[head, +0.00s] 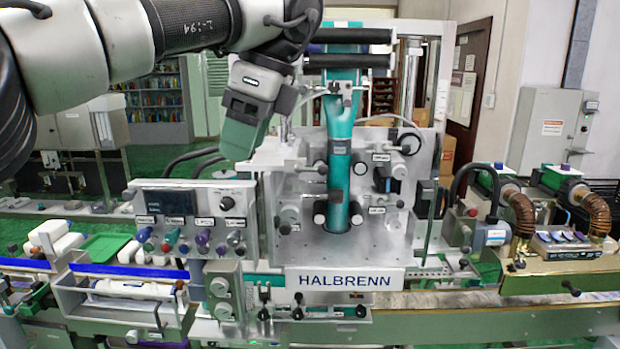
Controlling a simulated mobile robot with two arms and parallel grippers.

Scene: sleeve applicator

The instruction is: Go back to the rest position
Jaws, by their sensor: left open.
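My left arm reaches in from the upper left. My left gripper (239,140) hangs downward, tilted slightly, in front of the left side of the sleeve applicator (345,279). It is open, and I see nothing held in it. Its fingertips appear just above the control panel, left of the teal sleeve film (339,150) that runs down the machine's middle. I cannot tell how far the fingertips are from the machine. My right gripper is not in view.
The control panel (190,205) with a dark screen and coloured knobs stands below my gripper. White bottles (55,238) and a green tray (103,246) are at the left. Hose-fitted heater units (560,185) stand at the right, with a grey cabinet (550,125) behind.

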